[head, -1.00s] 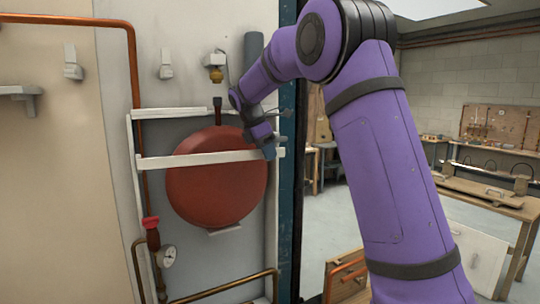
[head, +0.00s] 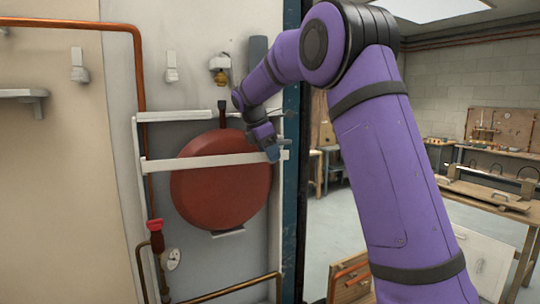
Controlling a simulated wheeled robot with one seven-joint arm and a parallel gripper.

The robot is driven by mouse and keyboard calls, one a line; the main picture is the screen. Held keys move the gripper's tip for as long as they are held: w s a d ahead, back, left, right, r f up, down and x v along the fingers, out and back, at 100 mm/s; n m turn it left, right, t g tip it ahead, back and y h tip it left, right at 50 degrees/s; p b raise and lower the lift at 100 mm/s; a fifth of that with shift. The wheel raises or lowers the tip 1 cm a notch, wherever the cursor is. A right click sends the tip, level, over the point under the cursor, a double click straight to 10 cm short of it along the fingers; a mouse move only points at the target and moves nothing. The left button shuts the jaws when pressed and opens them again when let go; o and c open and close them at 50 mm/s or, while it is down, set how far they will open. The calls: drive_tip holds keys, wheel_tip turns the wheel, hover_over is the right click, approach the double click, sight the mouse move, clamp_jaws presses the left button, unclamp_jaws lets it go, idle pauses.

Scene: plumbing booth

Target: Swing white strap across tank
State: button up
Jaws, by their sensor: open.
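The white strap (head: 205,162) lies level across the front of the round red tank (head: 221,195). It spans from the left upright of the white frame to the right upright. The tank sits upright inside this frame against the grey wall panel. My gripper (head: 273,155) is at the strap's right end, close to the right upright, with its jaws open. The jaws are small here, and I cannot tell whether they touch the strap.
A copper pipe (head: 140,100) runs down left of the frame, with a red-handled valve (head: 156,235) and a gauge (head: 173,259) low down. A blue post (head: 290,200) stands right of the panel. A workbench (head: 495,205) is at the far right.

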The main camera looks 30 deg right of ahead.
drive_tip(key=v, duration=1)
drive_tip(key=shift+c, duration=0.4)
drive_tip(key=shift+s, duration=0.1)
drive_tip(key=c, duration=0.3)
drive_tip(key=shift+s+d, duration=0.15)
drive_tip(key=shift+s, duration=0.05)
drive_tip(key=c, duration=0.4)
drive_tip(key=s+m+t+y, duration=0.1)
drive_tip(key=s+m, duration=0.1)
drive_tip(key=s+d+m+t, duration=0.1)
drive_tip(key=s+m+t, duration=0.1)
drive_tip(key=s+m+t+y, duration=0.1)
drive_tip(key=s+m, duration=0.1)
drive_tip(key=shift+d+f+m+y, duration=0.25)
drive_tip(key=shift+m+y, duration=0.05)
drive_tip(key=shift+m, duration=0.1)
clamp_jaws()
drive_tip(key=s+f+m+t, duration=0.1)
drive_tip(key=s+m+t, duration=0.5)
drive_tip(key=s+m, duration=0.45)
drive_tip(key=w+r+x, duration=0.2)
drive_tip(key=x, duration=1.1)
drive_tip(key=shift+w+m, duration=0.35)
drive_tip(key=shift+w, duration=0.05)
